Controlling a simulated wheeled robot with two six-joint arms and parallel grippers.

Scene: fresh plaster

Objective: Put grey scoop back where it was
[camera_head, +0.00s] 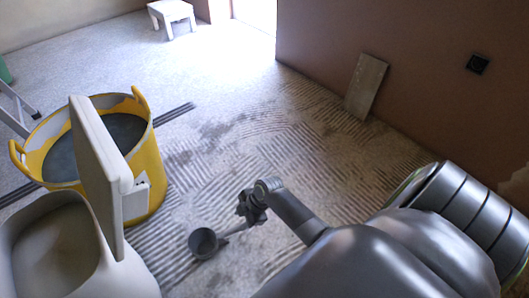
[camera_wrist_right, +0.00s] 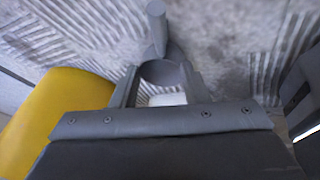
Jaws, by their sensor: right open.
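The grey scoop (camera_head: 203,243) is low over or on the ridged floor in the middle of the head view; its round cup faces up and its handle runs up and right toward my right gripper (camera_head: 252,207). In the right wrist view a grey rod and rounded part, probably the scoop (camera_wrist_right: 157,30), show just beyond and between the fingers of the right gripper (camera_wrist_right: 160,85). The right gripper is open, close to the handle; whether it touches the scoop I cannot tell. My left gripper is out of view.
A small white stool (camera_head: 172,15) is at the back. A board (camera_head: 366,85) leans on the brown wall. The floor between is mostly clear.

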